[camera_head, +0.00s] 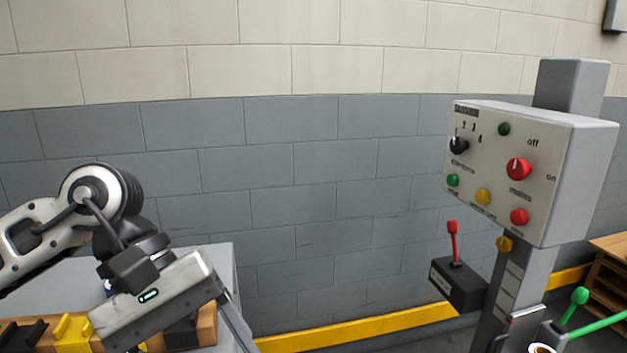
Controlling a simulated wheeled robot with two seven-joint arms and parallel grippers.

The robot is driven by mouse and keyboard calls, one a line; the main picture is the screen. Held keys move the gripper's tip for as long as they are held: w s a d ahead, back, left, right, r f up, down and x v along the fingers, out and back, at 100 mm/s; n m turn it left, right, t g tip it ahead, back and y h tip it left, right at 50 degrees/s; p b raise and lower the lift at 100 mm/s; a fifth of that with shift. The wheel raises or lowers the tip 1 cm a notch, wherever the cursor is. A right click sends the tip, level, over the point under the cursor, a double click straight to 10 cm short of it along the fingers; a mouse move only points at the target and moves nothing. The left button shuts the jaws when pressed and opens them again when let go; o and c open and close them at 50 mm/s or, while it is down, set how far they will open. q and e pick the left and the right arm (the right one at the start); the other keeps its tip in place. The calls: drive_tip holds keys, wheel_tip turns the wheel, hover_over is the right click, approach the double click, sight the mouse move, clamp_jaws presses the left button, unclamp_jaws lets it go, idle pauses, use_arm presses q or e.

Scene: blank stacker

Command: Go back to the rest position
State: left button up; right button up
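My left arm comes in from the left, bent at a dark wrist joint. My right gripper is not in view.
A control box (545,190) with knobs and coloured buttons stands on a grey post at right. Below it are a red lever (453,242) on a black box and a green-knobbed lever (578,297). Yellow (73,333) and black parts sit by a wooden piece (207,325) beneath my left gripper.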

use_arm(q)
drive_tip(key=s+d+r+n+g+h, duration=0.2)
drive_tip(key=d+r+n+h, duration=0.4)
drive_tip(key=d+n+h, duration=0.7)
drive_tip(key=w+a+f+n+t+y, duration=0.1)
drive_tip(key=w+a+f+n+t, duration=0.35)
drive_tip(key=n+t, duration=0.85)
drive_tip(key=w+a+f+n+t+y, duration=0.1)
drive_tip(key=w+a+f+n+t, duration=0.3)
drive_tip(key=n+t, duration=0.95)
drive_tip(key=a+f+n+g+y, duration=0.35)
drive_tip(key=f+n+y, duration=0.65)
drive_tip(key=n, duration=0.7)
drive_tip(key=s+a+f+n+g+y, duration=0.1)
drive_tip(key=s+a+f+n+g, duration=0.1)
drive_tip(key=f, duration=0.6)
drive_tip(key=s+a+f+n+g+y, duration=0.2)
drive_tip(key=s+f+n+g, duration=0.2)
drive_tip(key=s+f+n, duration=0.3)
drive_tip(key=shift+s+f+g, duration=0.35)
drive_tip(key=shift+f+g, duration=0.05)
drive_tip(key=shift+f, duration=0.2)
